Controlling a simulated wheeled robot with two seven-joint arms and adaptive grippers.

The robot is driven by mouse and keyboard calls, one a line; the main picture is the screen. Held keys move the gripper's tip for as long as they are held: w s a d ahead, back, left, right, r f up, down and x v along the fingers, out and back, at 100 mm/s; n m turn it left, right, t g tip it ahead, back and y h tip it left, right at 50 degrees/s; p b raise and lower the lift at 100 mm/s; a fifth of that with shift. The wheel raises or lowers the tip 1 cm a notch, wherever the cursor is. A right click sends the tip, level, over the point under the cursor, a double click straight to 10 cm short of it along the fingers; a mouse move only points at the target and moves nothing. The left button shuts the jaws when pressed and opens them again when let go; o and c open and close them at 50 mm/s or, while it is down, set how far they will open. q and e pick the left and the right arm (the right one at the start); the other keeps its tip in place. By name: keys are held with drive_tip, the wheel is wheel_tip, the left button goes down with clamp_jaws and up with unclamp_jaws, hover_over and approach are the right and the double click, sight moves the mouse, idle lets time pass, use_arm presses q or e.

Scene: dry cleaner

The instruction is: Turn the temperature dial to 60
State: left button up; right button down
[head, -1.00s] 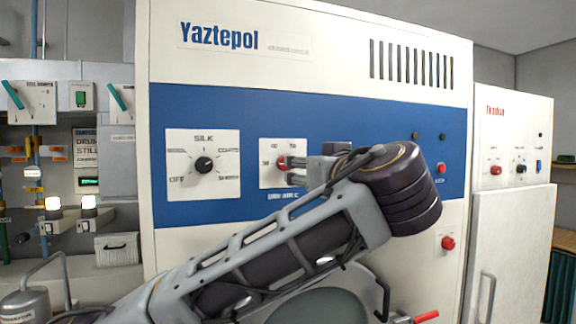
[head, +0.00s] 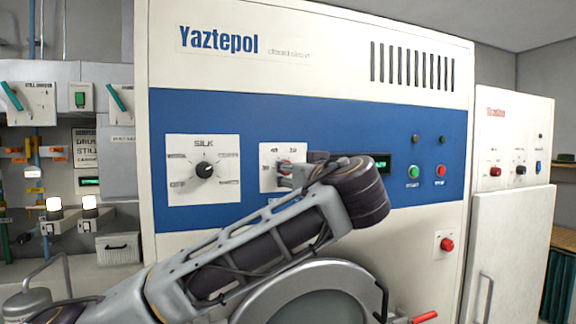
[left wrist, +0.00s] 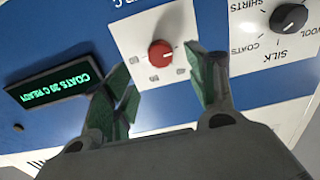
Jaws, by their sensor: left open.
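The temperature dial is a small round red knob (head: 285,166) on a white plate (head: 267,183), partly hidden by my gripper in the head view. In the left wrist view the red dial (left wrist: 161,54) shows clearly, but its pointer setting is too small to read. My left gripper (left wrist: 165,78) is open, with one green-padded finger on each side of the dial in that view. I cannot tell whether the fingers touch it. In the head view the left gripper (head: 287,175) is right at the dial. A display (left wrist: 60,81) reads COATS 20 C READY, upside down in the wrist view.
A black program dial (head: 204,170) on a white plate is left of the red dial. A green button (head: 414,172) and a red button (head: 440,171) are to the right. The machine's round door (head: 275,300) is below my arm.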

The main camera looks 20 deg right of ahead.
use_arm(q)
drive_tip(key=w+p, duration=0.2)
drive_tip(key=w, duration=0.5)
idle(0.3)
drive_tip(key=c, duration=1.1)
drive_tip(key=shift+o, duration=0.2)
